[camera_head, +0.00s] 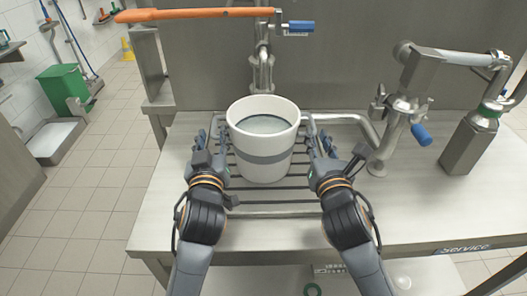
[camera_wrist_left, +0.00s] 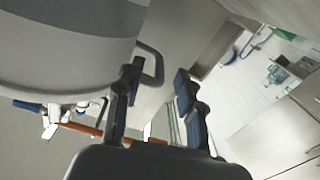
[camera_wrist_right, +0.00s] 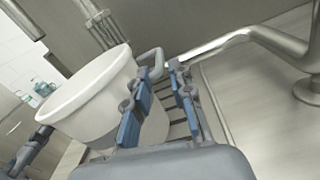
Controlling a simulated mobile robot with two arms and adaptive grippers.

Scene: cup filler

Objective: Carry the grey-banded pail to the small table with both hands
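The white pail (camera_head: 262,165) with a grey band stands upright on the slatted grate (camera_head: 270,208) of the steel counter, with liquid inside. It also shows in the left wrist view (camera_wrist_left: 60,75) and the right wrist view (camera_wrist_right: 92,100). My left gripper (camera_head: 209,142) is at its left side, open, with a side handle (camera_wrist_left: 155,64) at its fingertips. My right gripper (camera_head: 320,145) is at its right side, open, with the other handle (camera_wrist_right: 153,60) near its fingertips. Neither gripper is closed on a handle. I cannot make out the small table for sure.
A steel tap pipe (camera_head: 262,70) rises behind the pail, under an orange lever (camera_head: 190,14). A pipe fitting with a blue handle (camera_head: 421,134) and a steel bottle (camera_head: 468,145) stand to the right.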

